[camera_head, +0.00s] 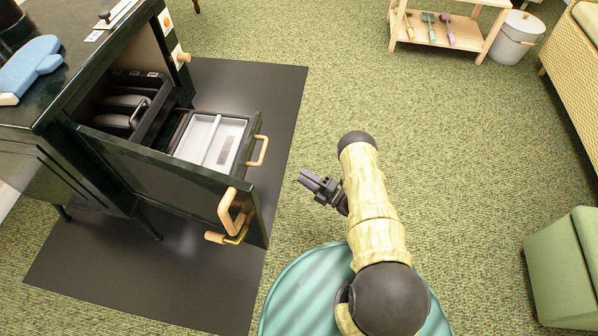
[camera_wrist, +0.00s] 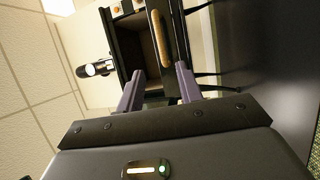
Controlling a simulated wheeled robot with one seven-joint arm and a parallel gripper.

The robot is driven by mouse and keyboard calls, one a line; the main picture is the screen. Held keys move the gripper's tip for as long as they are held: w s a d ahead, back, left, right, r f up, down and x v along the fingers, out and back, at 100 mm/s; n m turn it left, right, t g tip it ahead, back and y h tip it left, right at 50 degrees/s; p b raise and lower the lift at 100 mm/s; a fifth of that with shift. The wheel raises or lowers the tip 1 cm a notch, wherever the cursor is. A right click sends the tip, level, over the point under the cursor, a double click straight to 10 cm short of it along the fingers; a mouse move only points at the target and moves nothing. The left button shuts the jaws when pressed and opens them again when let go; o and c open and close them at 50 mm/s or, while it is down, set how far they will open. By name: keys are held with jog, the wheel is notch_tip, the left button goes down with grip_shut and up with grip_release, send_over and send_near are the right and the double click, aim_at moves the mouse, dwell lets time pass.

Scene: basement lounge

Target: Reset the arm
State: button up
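My gripper (camera_head: 312,181) is at the end of my pale yellow and black arm, over the green carpet in the head view. It points left toward the dark cabinet and is apart from it. In the wrist view, the two purple fingers (camera_wrist: 158,88) stand apart with nothing between them. My arm is bent, with the elbow stretched out ahead of my teal base.
The dark cabinet (camera_head: 60,165) at left has a drawer (camera_head: 250,150) pulled out, with a white tray (camera_head: 236,128) in it. A wooden-handled front (camera_head: 170,185) stands open nearer me. A green stool (camera_head: 565,270) is at right. Carpet ahead is clear.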

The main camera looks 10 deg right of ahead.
dwell(0.5)
jog(key=w+d+r+m+g+h+p, duration=0.1)
jog(key=w+d+r+m+h, duration=0.1)
jog(key=w+r+m+h, duration=0.35)
jog(key=w+d+r+m+h+p, duration=0.1)
jog(key=w+r+m+h+p, duration=0.15)
jog(key=r, duration=0.65)
jog(key=w+d+r+m+g+h+p, duration=0.1)
jog(key=w+d+r+m+h, duration=0.2)
jog(key=r, duration=0.5)
jog(key=s+r+m+g+h+p, duration=0.2)
jog(key=s+r+m+g+h, duration=0.15)
jog(key=s+r+m, duration=0.7)
jog(key=s+a+r+m+g+p, duration=0.1)
jog(key=s+r+m+g+p, duration=0.15)
jog(key=s+r, duration=0.55)
jog(key=s+a+r+m+g+p, duration=0.1)
jog(key=s+a+r+m+g, duration=0.15)
jog(key=s, duration=0.85)
jog(key=w+p+v, duration=0.3)
jog(key=p+v, duration=0.9)
jog(key=w+a+r+p+v, duration=0.1)
jog(key=w+p+v, duration=0.1)
jog(key=p+v, duration=1)
jog(key=w+r+p+v, duration=0.1)
jog(key=w+p+v, duration=0.2)
jog(key=p+v, duration=0.9)
jog(key=shift+w+r+p, duration=0.4)
